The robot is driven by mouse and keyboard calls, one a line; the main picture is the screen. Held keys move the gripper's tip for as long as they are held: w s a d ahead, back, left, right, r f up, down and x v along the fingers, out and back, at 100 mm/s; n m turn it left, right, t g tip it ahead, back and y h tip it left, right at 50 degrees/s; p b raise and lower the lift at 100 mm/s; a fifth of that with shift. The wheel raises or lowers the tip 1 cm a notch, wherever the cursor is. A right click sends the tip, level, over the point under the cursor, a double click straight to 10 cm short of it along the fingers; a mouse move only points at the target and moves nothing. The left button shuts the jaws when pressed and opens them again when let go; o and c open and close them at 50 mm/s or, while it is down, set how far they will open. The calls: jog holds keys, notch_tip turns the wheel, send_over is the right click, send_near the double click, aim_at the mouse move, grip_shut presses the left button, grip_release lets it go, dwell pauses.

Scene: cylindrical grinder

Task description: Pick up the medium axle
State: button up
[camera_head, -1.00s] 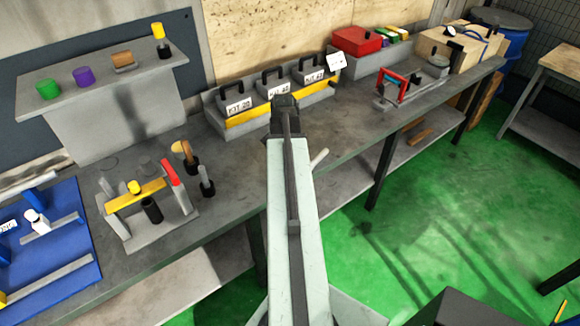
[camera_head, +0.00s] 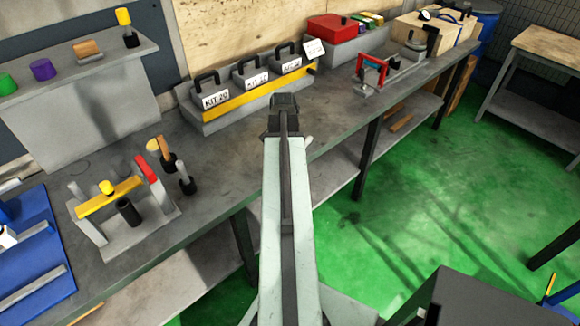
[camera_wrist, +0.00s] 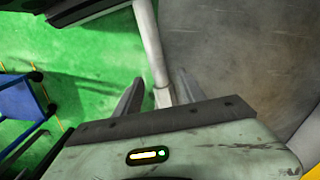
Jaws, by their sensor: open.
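A pale grey rod, which looks like the medium axle, shows in the wrist view (camera_wrist: 150,42) along the bench edge. It runs down into the space between my two open fingers. My gripper (camera_wrist: 157,92) has dark fingers, one on each side of the rod, with no visible grip on it. In the head view, only a short pale end of the rod (camera_head: 308,140) shows just right of my gripper (camera_head: 284,103). My arm hides the rest, and I cannot tell whether the fingers touch it.
Kit boxes with handles (camera_head: 215,98) stand behind my gripper on the bench (camera_head: 225,170). A grey fixture with a yellow bar (camera_head: 110,198) stands at the left. A red-framed device (camera_head: 373,70) stands at the right. Green floor (camera_head: 400,200) lies open in front.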

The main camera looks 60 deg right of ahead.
notch_tip(320, 180, down, 2)
jog(key=shift+f+b, duration=0.1)
jog(key=shift+b, duration=0.3)
jog(key=shift+r, duration=0.2)
jog(key=shift+c, duration=0.4)
grip_shut()
dwell(0.5)
